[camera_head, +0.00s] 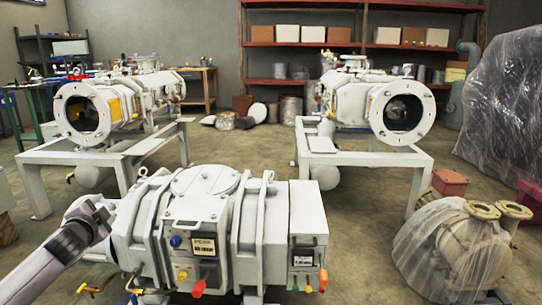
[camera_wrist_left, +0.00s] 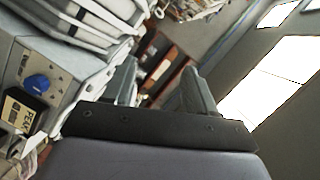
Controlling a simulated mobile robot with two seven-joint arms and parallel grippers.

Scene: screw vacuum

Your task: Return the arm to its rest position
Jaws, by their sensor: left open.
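My left arm comes in from the lower left in the head view. Its wrist and gripper (camera_head: 97,213) are at the left end of the near white vacuum pump (camera_head: 203,230); I cannot tell whether they touch it. In the left wrist view the two dark fingers of the gripper (camera_wrist_left: 160,88) stand apart with nothing between them. The pump's panel with a blue knob (camera_wrist_left: 37,82) and a dark labelled box (camera_wrist_left: 22,112) shows at the left of that view. My right gripper is not in view.
Two more white pumps stand on frames, at back left (camera_head: 130,100) and back right (camera_head: 372,100). A plastic-wrapped machine (camera_head: 458,250) sits at lower right. Red shelving (camera_head: 290,45) lines the back wall. Concrete floor (camera_head: 245,150) is open between the frames.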

